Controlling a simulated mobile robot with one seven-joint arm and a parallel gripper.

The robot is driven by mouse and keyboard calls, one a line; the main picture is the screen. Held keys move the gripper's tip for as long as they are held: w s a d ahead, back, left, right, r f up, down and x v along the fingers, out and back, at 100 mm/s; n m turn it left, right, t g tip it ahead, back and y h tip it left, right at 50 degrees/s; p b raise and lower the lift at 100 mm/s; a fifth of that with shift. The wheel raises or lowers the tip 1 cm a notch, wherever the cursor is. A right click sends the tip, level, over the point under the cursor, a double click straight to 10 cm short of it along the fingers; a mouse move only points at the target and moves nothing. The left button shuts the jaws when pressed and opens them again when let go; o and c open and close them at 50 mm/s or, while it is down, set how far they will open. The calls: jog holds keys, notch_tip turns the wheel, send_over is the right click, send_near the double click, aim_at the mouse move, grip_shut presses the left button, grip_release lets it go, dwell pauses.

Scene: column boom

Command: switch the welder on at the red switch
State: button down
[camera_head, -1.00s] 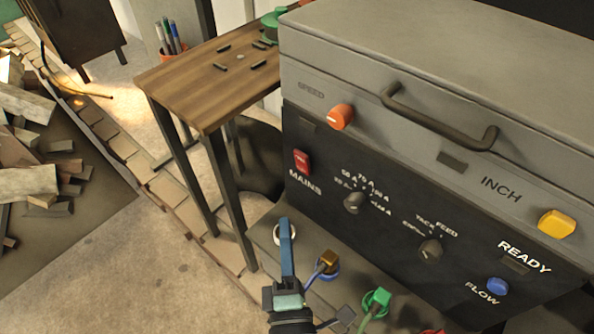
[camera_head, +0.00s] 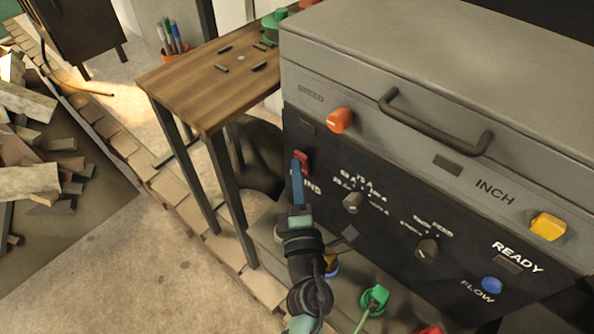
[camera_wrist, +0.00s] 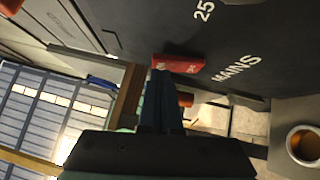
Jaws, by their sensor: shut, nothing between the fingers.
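The red switch (camera_head: 302,160) is on the dark front panel of the grey welder (camera_head: 400,200), above the word MAINS. My gripper (camera_head: 296,166) is shut and empty. Its blue fingertips point up at the switch and cover part of it and of the MAINS label in the head view. In the wrist view the red switch (camera_wrist: 178,64) lies right at the tips of the shut fingers (camera_wrist: 160,80). The tips look very close to it or touching; I cannot tell which. The finger tips overlap the switch's near end.
An orange SPEED knob (camera_head: 340,120), dark dials (camera_head: 353,201), a yellow INCH button (camera_head: 548,226) and a blue FLOW button (camera_head: 492,284) share the panel. A wooden table (camera_head: 205,85) stands left of the welder. Green plug (camera_head: 375,297) and other sockets sit below the panel.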

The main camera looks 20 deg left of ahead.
jog(key=shift+w+r+p, duration=0.15)
jog(key=shift+r+p, duration=0.2)
jog(key=shift+p, duration=0.65)
jog(key=p, duration=0.2)
jog(key=shift+w+d+r+m+g+h+p, duration=0.2)
jog(key=shift+r+m+g+h+p, duration=0.1)
jog(key=shift+m+h+p, duration=0.1)
jog(key=shift+f+b, duration=0.45)
jog(key=shift+f, duration=0.05)
jog(key=shift+s+a, duration=0.1)
jog(key=shift+a, duration=0.05)
